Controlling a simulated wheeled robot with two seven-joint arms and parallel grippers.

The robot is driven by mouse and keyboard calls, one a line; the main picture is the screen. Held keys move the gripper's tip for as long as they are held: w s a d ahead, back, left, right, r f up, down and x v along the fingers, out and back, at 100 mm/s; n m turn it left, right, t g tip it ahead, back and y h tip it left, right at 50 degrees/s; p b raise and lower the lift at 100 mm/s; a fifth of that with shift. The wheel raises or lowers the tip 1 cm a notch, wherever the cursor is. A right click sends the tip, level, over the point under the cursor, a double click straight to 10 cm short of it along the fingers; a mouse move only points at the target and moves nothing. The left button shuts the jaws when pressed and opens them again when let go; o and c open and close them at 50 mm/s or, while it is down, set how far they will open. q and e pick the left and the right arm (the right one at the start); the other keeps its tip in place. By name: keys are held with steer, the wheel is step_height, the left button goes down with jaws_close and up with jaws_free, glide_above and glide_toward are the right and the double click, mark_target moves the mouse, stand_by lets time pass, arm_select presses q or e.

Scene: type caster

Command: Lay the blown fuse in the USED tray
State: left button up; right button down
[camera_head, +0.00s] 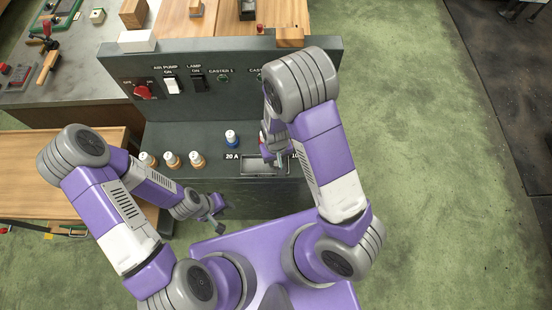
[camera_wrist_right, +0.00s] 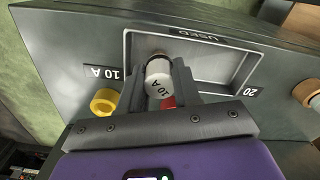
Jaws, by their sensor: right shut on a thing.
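A panel with switches (camera_head: 172,86) rises behind. A wooden table (camera_head: 60,172) stands left.

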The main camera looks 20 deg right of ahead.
steer(key=shift+f, duration=0.1)
steer(key=shift+f, duration=0.15)
steer(key=c, duration=0.8)
jaws_free()
steer(key=shift+r, duration=0.3)
step_height(320, 180, up, 12)
steer(key=shift+f+p, duration=0.1)
steer(key=shift+p, duration=0.75)
